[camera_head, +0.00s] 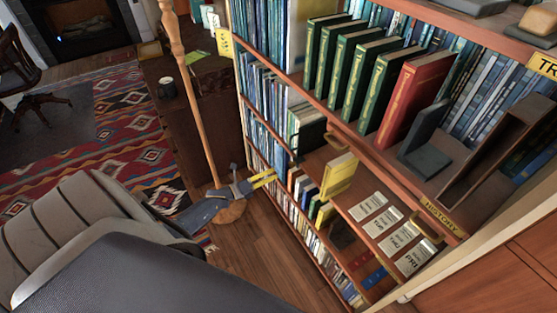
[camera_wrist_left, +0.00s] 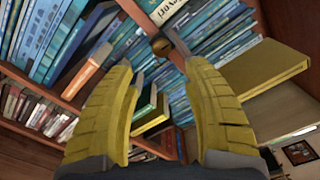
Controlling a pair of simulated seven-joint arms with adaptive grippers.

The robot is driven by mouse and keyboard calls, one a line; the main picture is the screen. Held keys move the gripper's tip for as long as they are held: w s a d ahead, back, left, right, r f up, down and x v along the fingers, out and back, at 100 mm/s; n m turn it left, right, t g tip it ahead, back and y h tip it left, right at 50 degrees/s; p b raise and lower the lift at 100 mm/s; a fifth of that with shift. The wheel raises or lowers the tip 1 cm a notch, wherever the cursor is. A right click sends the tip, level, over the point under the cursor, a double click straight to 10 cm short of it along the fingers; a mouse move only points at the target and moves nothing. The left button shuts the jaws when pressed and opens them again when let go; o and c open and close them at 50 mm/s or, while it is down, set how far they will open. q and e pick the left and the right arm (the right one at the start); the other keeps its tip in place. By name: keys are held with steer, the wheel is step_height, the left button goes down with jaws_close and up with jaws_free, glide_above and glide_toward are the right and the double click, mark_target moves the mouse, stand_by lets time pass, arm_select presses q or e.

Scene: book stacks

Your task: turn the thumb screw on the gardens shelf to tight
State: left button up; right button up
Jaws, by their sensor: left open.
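My left gripper (camera_head: 263,179) is open and empty, its yellow fingers pointing right at the left end of a lower shelf. In the left wrist view the two ridged yellow fingers (camera_wrist_left: 159,68) stand wide apart. A small round brass knob (camera_wrist_left: 161,46), which looks like the thumb screw, sits on a shelf upright just beyond the gap between the fingertips. The fingers do not appear to touch it. I cannot make out the knob in the head view, and I cannot tell how tight it is. A partly legible pale label (camera_wrist_left: 167,9) is above it.
A yellow book (camera_head: 339,174) stands by the gripper and shows large in the left wrist view (camera_wrist_left: 262,66). Green books (camera_head: 347,75), a red book (camera_head: 412,92) and a dark bookend (camera_head: 428,135) fill the shelf above. A wooden pole (camera_head: 190,90) rises beside my left arm.

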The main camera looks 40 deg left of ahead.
mark_target(290, 166)
arm_select(q)
steer(key=shift+v, duration=0.9)
steer(key=shift+o, duration=0.2)
steer(key=s, duration=0.1)
steer(key=s+f, duration=0.1)
steer(key=shift+s+a+f+g, duration=0.1)
steer(key=shift+s+a+g, duration=0.15)
steer(key=shift+a+g, duration=0.15)
steer(key=w+d+n, duration=0.2)
steer(key=w+n, duration=0.2)
steer(key=n, duration=0.4)
steer(key=w+d+r+n, duration=0.1)
steer(key=w+n, duration=0.4)
steer(key=n, duration=0.3)
steer(key=w+d+n, duration=0.2)
steer(key=w+n, duration=0.2)
steer(key=n, duration=0.5)
steer(key=shift+w+d+r+t, duration=0.15)
steer(key=shift+w+d+t, duration=0.15)
steer(key=shift+w+t, duration=0.1)
steer(key=shift+s, duration=0.1)
jaws_close()
